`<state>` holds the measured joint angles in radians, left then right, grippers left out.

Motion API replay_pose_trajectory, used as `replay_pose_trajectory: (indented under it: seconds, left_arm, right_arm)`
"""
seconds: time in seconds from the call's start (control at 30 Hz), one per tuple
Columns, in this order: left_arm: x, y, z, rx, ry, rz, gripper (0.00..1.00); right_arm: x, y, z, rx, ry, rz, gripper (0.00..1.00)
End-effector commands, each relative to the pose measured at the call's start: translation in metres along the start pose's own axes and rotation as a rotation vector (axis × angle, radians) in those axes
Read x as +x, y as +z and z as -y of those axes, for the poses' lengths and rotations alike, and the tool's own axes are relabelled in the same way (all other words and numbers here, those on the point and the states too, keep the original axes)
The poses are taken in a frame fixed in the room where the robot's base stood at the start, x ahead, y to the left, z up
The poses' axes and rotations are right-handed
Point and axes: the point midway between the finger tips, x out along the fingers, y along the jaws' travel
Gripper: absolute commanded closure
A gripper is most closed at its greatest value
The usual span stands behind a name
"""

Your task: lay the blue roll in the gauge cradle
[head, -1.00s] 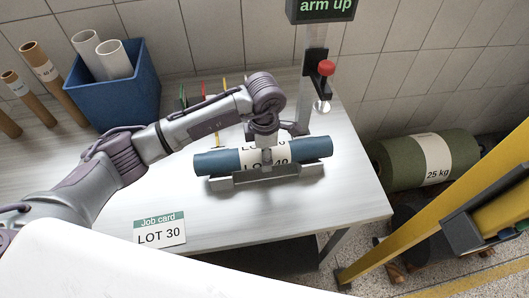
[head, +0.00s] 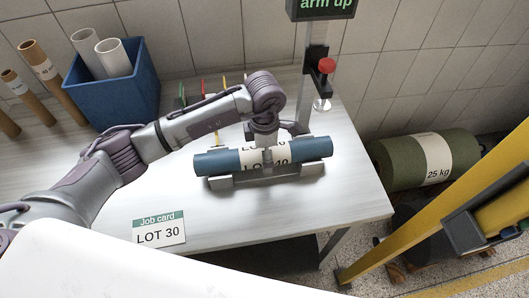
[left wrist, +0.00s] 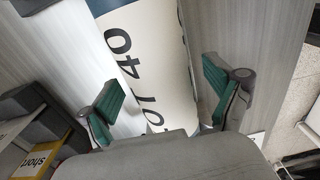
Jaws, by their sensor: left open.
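The blue roll (head: 216,162) lies lengthwise in the grey gauge cradle (head: 222,183) on the bench. Its white label band reads LOT 40, partly hidden by my arm. My left gripper (head: 267,148) is over the middle of the roll. In the left wrist view its two green-padded fingers (left wrist: 163,88) stand apart on either side of the label (left wrist: 160,45), with gaps visible. The gripper is open. My right gripper is not in view.
A job card (head: 159,230) reading LOT 30 lies at the front. A blue bin (head: 118,93) with white tubes and brown tubes (head: 52,80) stand back left. A post (head: 308,85) with a red knob and "arm up" display rises behind the cradle. A green roll (head: 405,163) lies right, off the bench.

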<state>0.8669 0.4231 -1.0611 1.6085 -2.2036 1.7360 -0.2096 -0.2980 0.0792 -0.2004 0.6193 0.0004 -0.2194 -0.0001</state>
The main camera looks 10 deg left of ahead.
Motion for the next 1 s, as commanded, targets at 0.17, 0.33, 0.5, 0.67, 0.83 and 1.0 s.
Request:
replay_pose_trajectory:
  seconds: [0.17, 0.33, 0.5, 0.67, 0.83, 1.0]
  left_arm:
    - [-0.028, 0.001, -0.002, 0.001, 0.006, 0.003, 0.09]
    - [-0.066, 0.001, -0.002, 0.000, 0.007, 0.004, 0.09]
    - [-0.097, 0.001, -0.002, 0.000, 0.006, 0.004, 0.09]
    - [-0.114, 0.000, -0.001, 0.001, 0.004, 0.004, 0.09]
    - [-0.118, 0.000, -0.001, 0.000, 0.002, 0.003, 0.09]
    - [-0.118, 0.000, 0.000, 0.000, 0.002, 0.003, 0.09]
  right_arm:
    - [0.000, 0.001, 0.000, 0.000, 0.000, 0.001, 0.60]
    - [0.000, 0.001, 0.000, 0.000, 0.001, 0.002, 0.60]
    - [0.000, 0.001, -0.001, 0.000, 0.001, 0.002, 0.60]
    - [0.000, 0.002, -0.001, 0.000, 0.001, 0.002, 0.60]
    - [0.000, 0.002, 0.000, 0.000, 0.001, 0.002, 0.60]
    - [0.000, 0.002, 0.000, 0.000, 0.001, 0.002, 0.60]
